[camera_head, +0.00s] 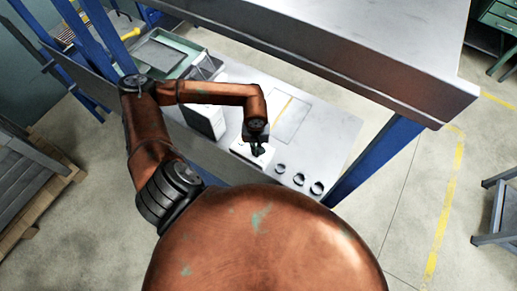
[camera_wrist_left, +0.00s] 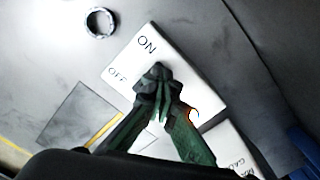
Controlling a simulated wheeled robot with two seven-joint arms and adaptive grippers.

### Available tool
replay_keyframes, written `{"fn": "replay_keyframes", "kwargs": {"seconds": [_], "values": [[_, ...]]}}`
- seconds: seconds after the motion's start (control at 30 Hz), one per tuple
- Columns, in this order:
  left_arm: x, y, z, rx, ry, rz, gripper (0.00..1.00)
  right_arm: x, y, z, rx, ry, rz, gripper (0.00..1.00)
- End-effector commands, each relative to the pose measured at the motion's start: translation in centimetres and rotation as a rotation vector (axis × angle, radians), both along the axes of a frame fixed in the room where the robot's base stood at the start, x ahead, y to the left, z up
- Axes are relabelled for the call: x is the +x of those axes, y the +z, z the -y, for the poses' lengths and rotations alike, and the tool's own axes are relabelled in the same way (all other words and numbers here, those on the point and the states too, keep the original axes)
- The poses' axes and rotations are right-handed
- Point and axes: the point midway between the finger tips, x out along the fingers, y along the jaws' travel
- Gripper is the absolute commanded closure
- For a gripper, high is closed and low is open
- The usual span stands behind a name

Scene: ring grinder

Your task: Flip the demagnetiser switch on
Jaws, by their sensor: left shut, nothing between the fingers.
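The demagnetiser appears as a white box (camera_wrist_left: 150,58) marked ON and OFF in the left wrist view. Its pale top also shows in the head view (camera_head: 241,150), partly under my left gripper (camera_head: 258,149). In the wrist view my left gripper (camera_wrist_left: 157,78) is shut and empty, with its dark fingertips over the box between the ON and OFF marks. The switch itself is hidden behind the fingertips, so its position cannot be told. I cannot tell whether the fingertips touch it. A small orange and blue patch (camera_wrist_left: 193,116) shows beside one finger. My right gripper is not in view.
Several dark rings, one of them here (camera_head: 298,179), lie on the grey bench (camera_head: 325,135) right of the box. A taller pale box (camera_head: 205,120) stands to its left, and a green tray (camera_head: 168,50) lies farther back. A large grey shelf (camera_head: 340,40) overhangs the bench.

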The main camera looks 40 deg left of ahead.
Motion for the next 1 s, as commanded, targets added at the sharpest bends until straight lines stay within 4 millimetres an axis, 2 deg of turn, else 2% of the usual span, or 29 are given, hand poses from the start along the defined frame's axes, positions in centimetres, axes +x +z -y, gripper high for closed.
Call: {"fn": "replay_keyframes", "kwargs": {"seconds": [0.8,1.0], "values": [[0.0,6.2,0.0,0.001,0.0,0.001,1.0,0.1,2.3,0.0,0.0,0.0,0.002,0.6],[0.0,6.9,0.0,0.001,0.0,0.0,1.0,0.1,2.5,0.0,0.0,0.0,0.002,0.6]]}}
